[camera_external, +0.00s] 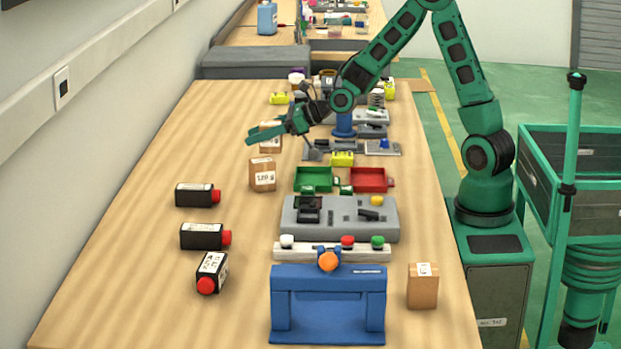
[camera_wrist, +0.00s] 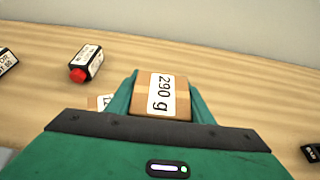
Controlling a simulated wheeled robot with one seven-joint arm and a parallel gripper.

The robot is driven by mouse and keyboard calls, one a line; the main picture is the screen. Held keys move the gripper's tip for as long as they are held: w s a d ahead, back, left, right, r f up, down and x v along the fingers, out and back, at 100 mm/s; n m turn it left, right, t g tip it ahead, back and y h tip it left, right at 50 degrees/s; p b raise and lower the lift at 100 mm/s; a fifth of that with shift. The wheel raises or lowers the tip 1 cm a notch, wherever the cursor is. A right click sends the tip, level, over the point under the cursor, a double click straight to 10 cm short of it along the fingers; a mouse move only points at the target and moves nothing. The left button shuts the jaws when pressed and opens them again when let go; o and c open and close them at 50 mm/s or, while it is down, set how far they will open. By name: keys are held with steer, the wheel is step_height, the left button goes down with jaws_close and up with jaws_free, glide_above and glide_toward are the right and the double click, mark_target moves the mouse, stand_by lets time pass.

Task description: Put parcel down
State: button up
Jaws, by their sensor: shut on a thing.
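A brown cardboard parcel with a white label reading "290 g" (camera_wrist: 146,98) is between the fingers of my green gripper (camera_wrist: 160,100) in the wrist view. My gripper is shut on it. In the external view my gripper (camera_external: 268,134) is over the far left part of the wooden table, and the held parcel (camera_external: 270,143) is partly hidden behind its fingers. I cannot tell whether the parcel touches the table. A second brown parcel (camera_external: 262,174) stands on the table just nearer the camera, and part of a labelled box (camera_wrist: 98,101) shows beside my left finger in the wrist view.
Several black bottles with red caps (camera_external: 203,236) lie at the left of the table. A third parcel (camera_external: 422,286) stands at the front right beside a blue stand (camera_external: 328,312). Green (camera_external: 313,179) and red trays (camera_external: 369,179) are mid-table. Bare table lies left of my gripper.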

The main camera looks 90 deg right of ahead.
steer(key=d+f, duration=0.1)
steer(key=d, duration=0.1)
steer(key=w+d+f, duration=0.1)
steer(key=d, duration=0.1)
steer(key=w+d+f, duration=0.1)
steer(key=d+f, duration=0.1)
steer(key=shift+d, duration=0.1)
steer(key=shift+f, duration=1.95)
steer(key=o, duration=1.3)
steer(key=shift+c, duration=0.2)
steer(key=shift+s, duration=0.1)
steer(key=v, duration=1.2)
